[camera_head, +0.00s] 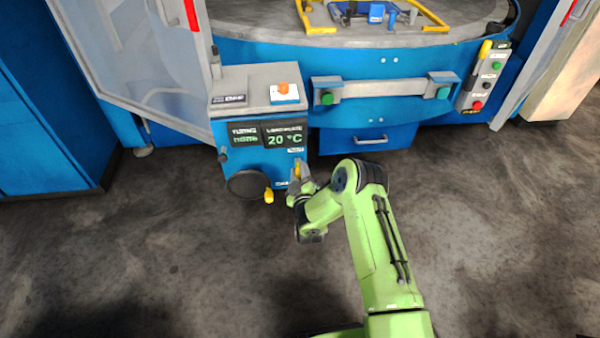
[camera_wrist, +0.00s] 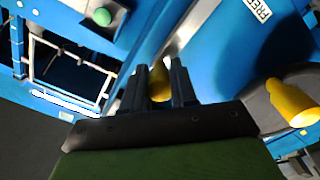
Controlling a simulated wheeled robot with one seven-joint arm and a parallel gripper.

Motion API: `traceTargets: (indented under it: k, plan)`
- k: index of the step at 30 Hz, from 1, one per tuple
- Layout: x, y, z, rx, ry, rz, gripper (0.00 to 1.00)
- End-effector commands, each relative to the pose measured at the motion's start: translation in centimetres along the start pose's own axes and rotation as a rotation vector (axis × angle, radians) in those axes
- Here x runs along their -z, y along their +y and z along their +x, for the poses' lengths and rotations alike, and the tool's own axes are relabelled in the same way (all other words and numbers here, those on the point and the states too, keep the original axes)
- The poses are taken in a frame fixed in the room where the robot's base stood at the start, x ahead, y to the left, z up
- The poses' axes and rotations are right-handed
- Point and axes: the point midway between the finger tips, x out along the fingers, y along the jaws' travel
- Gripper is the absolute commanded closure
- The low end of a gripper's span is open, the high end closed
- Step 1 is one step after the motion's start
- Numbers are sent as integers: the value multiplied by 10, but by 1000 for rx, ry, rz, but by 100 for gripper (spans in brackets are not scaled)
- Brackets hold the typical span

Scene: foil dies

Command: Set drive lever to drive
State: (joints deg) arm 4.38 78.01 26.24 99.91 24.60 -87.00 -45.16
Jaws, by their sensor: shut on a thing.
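The blue control box (camera_head: 264,150) stands at the front of the blue machine. A small yellow lever (camera_head: 297,170) sits at its lower right edge, taken here to be the drive lever. My gripper (camera_head: 297,185) is at this lever. In the wrist view, my gripper (camera_wrist: 159,70) has its dark fingers closed around the yellow lever (camera_wrist: 159,80). The fingers hide most of the lever, so its exact position is unclear. A label reading FREE (camera_wrist: 258,10) is on the blue surface at the upper right of the wrist view.
A dark handwheel (camera_head: 244,184) with a yellow handle (camera_head: 268,195) is just left of my gripper. The handle is large at the right in the wrist view (camera_wrist: 293,103). A blue drawer (camera_head: 368,138) is to the right. The grey floor (camera_head: 150,240) is clear.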

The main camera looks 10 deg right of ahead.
Motion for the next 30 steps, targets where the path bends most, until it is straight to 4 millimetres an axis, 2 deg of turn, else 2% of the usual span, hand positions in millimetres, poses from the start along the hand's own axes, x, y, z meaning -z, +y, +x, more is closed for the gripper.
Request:
traceTargets:
  k: [4,5,9,17,20,23,30]
  plan:
    - [-2,0,0,0,-4,-1,100]
    - [-2,0,0,0,-4,-1,70]
    - [-2,0,0,0,-3,-1,48]
    - [-1,0,0,1,-2,-1,47]
    - [0,1,-6,3,-4,-1,47]
    - [1,3,-22,6,-8,1,47]
    - [4,5,-81,7,-8,0,47]
